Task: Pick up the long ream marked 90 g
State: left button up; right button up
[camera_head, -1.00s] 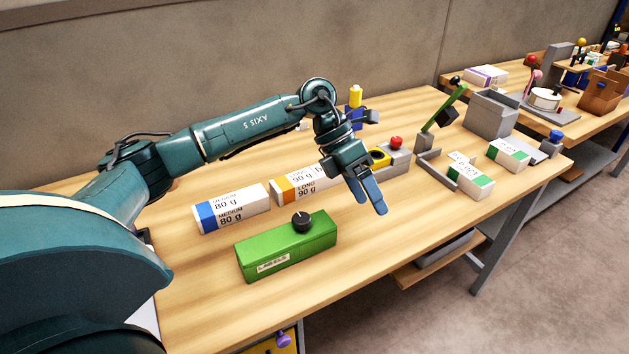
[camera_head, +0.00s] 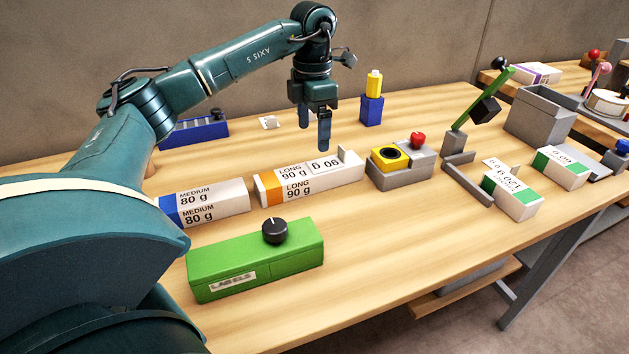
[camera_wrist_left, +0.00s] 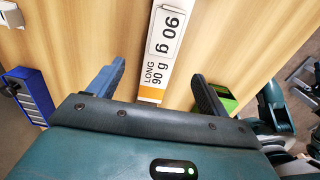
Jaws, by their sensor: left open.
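The long ream marked 90 g (camera_head: 327,182) is a long white box with an orange band at its left end. It lies on the wooden table (camera_head: 420,262), right of the ream marked medium 80 g (camera_head: 215,205). My left gripper (camera_head: 317,140) points down above and behind the long ream, apart from it. In the left wrist view the ream (camera_wrist_left: 165,48) runs away from between the two open fingers (camera_wrist_left: 158,84), with its orange end partly hidden by the gripper body. Nothing is held. My right gripper does not show.
A green labels box (camera_head: 257,258) with a black knob stands in front of the reams. A grey block with a yellow part and red button (camera_head: 402,165) stands close to the long ream's right end. Green-banded packs (camera_head: 512,197) lie further right.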

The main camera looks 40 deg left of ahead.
aim_at(310, 167)
pick_arm(q)
notch_tip(310, 167, down, 5)
jog(key=shift+s+f, duration=0.1)
jog(key=shift+s+f+b, duration=0.2)
jog(key=shift+f, duration=1.2)
jog(key=shift+s+f+b, duration=0.15)
jog(key=shift+f, duration=1.2)
jog(key=c, duration=1.4)
jog(key=shift+r, duration=0.1)
jog(key=shift+c, duration=0.2)
